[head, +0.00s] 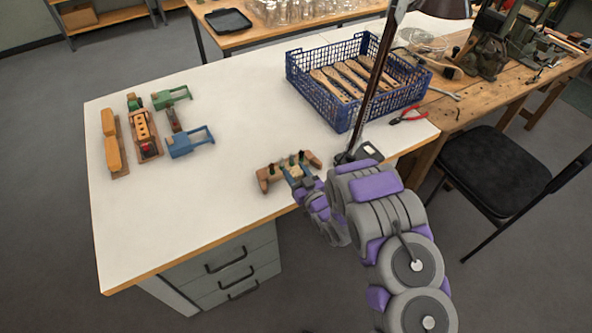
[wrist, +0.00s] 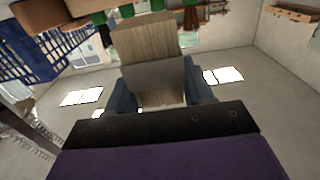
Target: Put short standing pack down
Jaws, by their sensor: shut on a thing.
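My gripper (head: 299,179) is at the front edge of the white table, right of its middle. In the wrist view its two blue-grey fingers (wrist: 165,95) are closed on a pale, straw-coloured block, the pack (wrist: 147,40). In the head view the pack (head: 296,171) is small and partly hidden by the fingers. It is at the near side of a brown wooden holder (head: 270,175) with several dark green upright pegs. I cannot tell whether the pack touches the holder or the table.
A blue crate (head: 310,92) with wooden brush handles stands behind, beside a lamp post (head: 378,75). Wooden, blue and green fixtures (head: 189,142) stand on the left. The table (head: 235,115) is clear between.

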